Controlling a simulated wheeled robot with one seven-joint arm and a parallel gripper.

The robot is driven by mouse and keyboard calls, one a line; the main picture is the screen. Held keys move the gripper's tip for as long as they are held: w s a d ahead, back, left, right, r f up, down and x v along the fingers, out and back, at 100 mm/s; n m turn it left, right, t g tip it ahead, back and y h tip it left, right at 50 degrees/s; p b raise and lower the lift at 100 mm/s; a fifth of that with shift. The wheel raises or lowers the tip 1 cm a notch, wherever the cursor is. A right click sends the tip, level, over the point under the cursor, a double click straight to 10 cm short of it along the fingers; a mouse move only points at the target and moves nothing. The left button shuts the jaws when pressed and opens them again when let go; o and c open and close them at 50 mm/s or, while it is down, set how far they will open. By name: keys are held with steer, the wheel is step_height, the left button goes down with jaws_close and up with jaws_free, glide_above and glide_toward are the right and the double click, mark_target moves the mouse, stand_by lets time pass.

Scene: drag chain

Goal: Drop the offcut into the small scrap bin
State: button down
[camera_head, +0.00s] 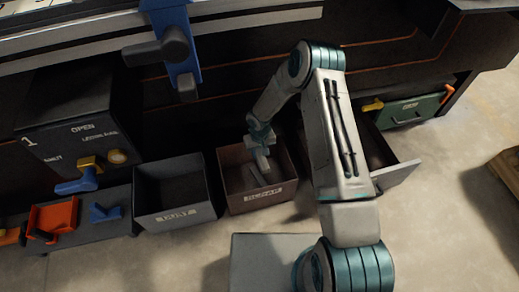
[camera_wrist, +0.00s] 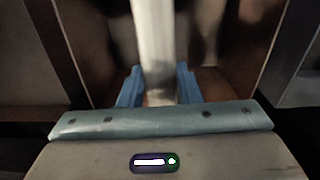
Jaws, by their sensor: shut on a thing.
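The small brown scrap bin (camera_head: 262,198) stands on the floor in the middle of the head view, with a blurred label on its front. My gripper (camera_head: 262,160) reaches down into the bin's open top. In the wrist view my gripper (camera_wrist: 158,88) has its two blue fingers closed around a pale, straight bar, the offcut (camera_wrist: 153,40). The bar extends away from the fingers, with the brown bin walls (camera_wrist: 88,50) around it. In the head view the offcut is hard to make out beside the fingers. Whether it touches the bin floor cannot be told.
A grey bin (camera_head: 175,218) with a label stands just left of the brown bin. Left of it is a low shelf with an orange tray (camera_head: 55,215) and a blue tool (camera_head: 105,212). An open drawer (camera_head: 398,172) and a green box (camera_head: 410,108) are at right.

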mark_target(260, 158)
steer(key=shift+f+b, duration=1.1)
steer(key=shift+f, duration=1.25)
steer(key=c, duration=1)
jaws_free()
steer(key=shift+d, duration=0.1)
steer(key=shift+o, duration=0.2)
steer(key=shift+r, duration=0.1)
step_height(260, 158, up, 7)
steer(key=p, duration=0.2)
steer(key=shift+r+p, duration=0.2)
steer(key=shift+p, duration=0.15)
